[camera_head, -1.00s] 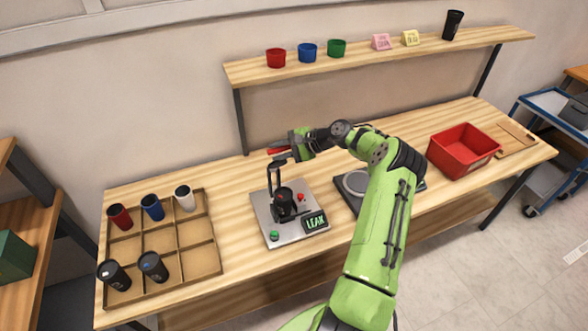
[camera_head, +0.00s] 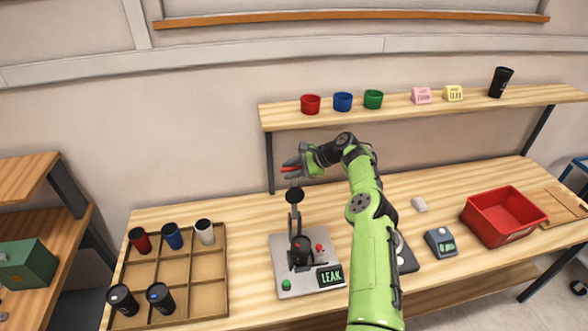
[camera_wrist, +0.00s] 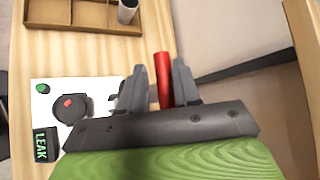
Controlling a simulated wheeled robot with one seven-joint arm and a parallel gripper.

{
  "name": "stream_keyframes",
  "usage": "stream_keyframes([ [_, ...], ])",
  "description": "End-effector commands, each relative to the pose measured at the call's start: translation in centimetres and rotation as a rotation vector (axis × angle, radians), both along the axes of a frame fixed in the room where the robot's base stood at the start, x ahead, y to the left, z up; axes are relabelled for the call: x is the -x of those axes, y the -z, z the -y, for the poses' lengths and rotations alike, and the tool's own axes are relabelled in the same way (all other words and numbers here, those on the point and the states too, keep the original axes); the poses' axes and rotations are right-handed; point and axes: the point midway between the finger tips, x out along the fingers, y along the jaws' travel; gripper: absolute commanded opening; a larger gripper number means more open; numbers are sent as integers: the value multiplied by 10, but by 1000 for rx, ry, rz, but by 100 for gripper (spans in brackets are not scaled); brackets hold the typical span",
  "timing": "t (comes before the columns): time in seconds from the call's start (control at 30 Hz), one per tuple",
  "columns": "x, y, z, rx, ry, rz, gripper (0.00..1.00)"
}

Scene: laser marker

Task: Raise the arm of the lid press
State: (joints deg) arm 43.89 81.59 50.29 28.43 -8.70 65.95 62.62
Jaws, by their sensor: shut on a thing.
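The lid press has a light grey base plate (camera_head: 290,284) with a "LEAK" display (camera_head: 330,277), a green button (camera_head: 286,285) and a red button (camera_head: 320,247). Its arm (camera_head: 294,220) stands nearly upright, with a black disc (camera_head: 294,195) near the top. My gripper (camera_head: 291,169) is shut on the red handle at the arm's upper end. In the wrist view the red handle (camera_wrist: 164,75) lies between the fingers. A dark piece (camera_head: 301,257) stands on the base; whether it is a cup is unclear.
A divided wooden tray (camera_head: 195,275) with several cups is left of the press. A shelf (camera_head: 400,112) with cups and signs is behind my gripper. A red bin (camera_head: 505,225) and a small grey device (camera_head: 440,242) are at right.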

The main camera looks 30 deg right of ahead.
Motion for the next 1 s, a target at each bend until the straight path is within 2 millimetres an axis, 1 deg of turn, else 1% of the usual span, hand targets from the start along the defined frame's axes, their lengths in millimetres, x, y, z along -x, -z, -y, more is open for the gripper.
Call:
stream_keyframes([
  [0.03, 3, 10, 6, 0, 14, -24, 0],
  [0.37, 4, 11, 6, -3, 15, -28, 0],
  [0.4, 4, 11, 6, -3, 15, -28, 35],
  [0.47, 4, 11, 5, -4, 14, -28, 44],
  [1.0, 2, 6, 2, -2, 7, -18, 44],
])
